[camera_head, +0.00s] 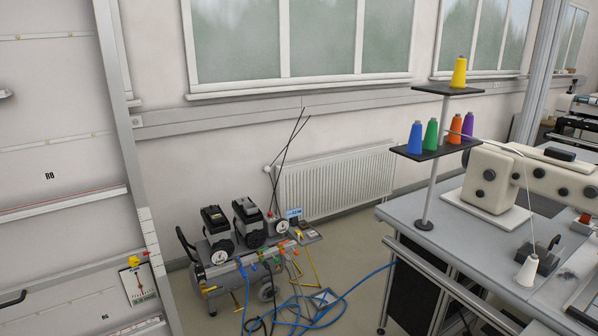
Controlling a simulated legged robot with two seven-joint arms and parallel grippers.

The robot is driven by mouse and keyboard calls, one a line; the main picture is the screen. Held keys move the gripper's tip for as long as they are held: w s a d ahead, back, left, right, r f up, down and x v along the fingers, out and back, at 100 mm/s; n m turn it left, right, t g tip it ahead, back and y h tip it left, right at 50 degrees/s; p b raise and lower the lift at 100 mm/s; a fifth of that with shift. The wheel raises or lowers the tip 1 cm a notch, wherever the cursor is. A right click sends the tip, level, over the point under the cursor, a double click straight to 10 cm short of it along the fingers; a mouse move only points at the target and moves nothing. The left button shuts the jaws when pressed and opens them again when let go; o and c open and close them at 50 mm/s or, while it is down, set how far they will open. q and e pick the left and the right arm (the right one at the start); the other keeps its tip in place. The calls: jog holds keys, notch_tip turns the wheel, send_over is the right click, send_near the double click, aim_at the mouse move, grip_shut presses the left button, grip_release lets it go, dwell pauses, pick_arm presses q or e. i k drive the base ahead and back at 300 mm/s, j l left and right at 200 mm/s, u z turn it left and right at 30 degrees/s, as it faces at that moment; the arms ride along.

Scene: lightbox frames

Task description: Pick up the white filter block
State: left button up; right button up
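I cannot make out a white filter block in the head camera view. A small white cone-shaped piece (526,271) stands on the grey sewing table (455,235) at the right; it looks like a thread cone rather than a block. Neither my left nor my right gripper is in view.
A white sewing machine (490,180) and a stand (430,180) with coloured thread cones are on the table. A compressor (235,245) with blue hoses (350,290) lies on the floor before a radiator (335,183). A white shelf-like panel (65,120) fills the left side.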

aim_at(312, 234)
jog(key=i+l, duration=0.1)
jog(key=i, duration=2.8)
jog(key=i+u, duration=0.25)
jog(key=i, duration=0.2)
jog(key=i+l+u, duration=0.1)
jog(key=i+u, duration=0.15)
jog(key=i, duration=0.15)
jog(key=i+l+u, duration=0.25)
jog(key=i, duration=0.15)
